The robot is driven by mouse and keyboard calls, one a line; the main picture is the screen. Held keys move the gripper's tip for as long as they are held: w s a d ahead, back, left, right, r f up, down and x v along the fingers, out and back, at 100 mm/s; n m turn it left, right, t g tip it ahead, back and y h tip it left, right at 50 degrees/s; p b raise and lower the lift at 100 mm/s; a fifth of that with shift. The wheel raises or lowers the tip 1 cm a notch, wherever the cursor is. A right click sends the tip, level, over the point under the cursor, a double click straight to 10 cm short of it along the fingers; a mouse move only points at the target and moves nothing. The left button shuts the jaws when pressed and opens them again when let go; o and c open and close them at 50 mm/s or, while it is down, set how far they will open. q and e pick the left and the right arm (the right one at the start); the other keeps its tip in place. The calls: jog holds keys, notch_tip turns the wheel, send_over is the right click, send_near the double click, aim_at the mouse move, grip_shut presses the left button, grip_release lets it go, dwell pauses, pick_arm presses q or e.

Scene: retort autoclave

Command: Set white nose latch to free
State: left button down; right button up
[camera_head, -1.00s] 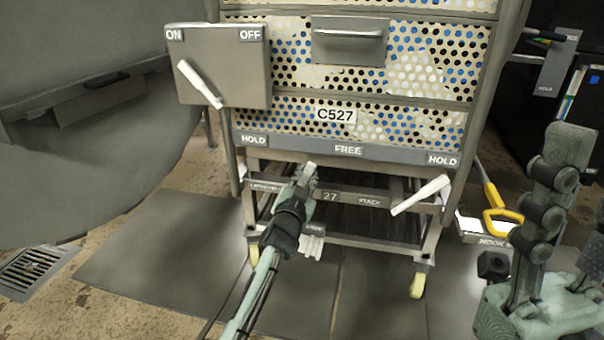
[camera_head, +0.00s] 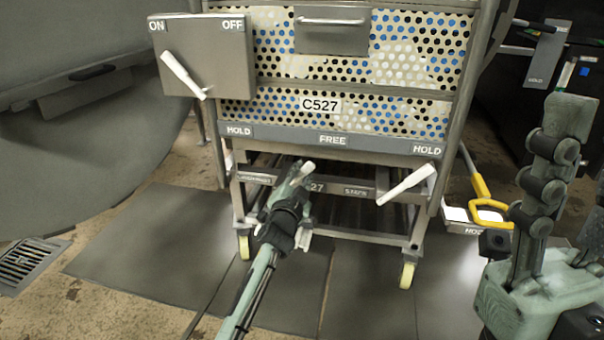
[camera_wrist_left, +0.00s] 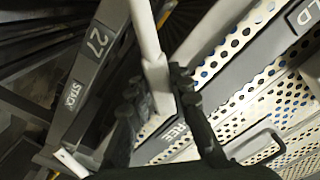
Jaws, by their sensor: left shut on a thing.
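The white latch lever (camera_wrist_left: 158,80) is between the black fingers of my left gripper (camera_head: 290,205), which is shut on it. In the head view its white tip (camera_head: 305,168) points up just left of and below the FREE label (camera_head: 332,140). The fingers hide its lower part. A second white lever (camera_head: 408,185) on the cart's right side slants up toward the right HOLD label (camera_head: 427,149). The left HOLD label (camera_head: 239,129) is at the other end of the grey strip.
The perforated cart marked C527 (camera_head: 321,105) stands ahead on wheels. A grey ON/OFF box (camera_head: 215,60) with a white lever is at upper left. A large grey rounded body (camera_head: 80,150) fills the left. A yellow handle (camera_head: 488,205) lies right of the cart.

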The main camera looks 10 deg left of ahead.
pick_arm(q)
jog(key=shift+d+f, duration=0.1)
jog(key=c, duration=1.4)
grip_release()
jog(key=shift+o, duration=0.2)
jog(key=shift+s, duration=0.1)
jog(key=s, duration=1.2)
jog(key=shift+a, duration=0.2)
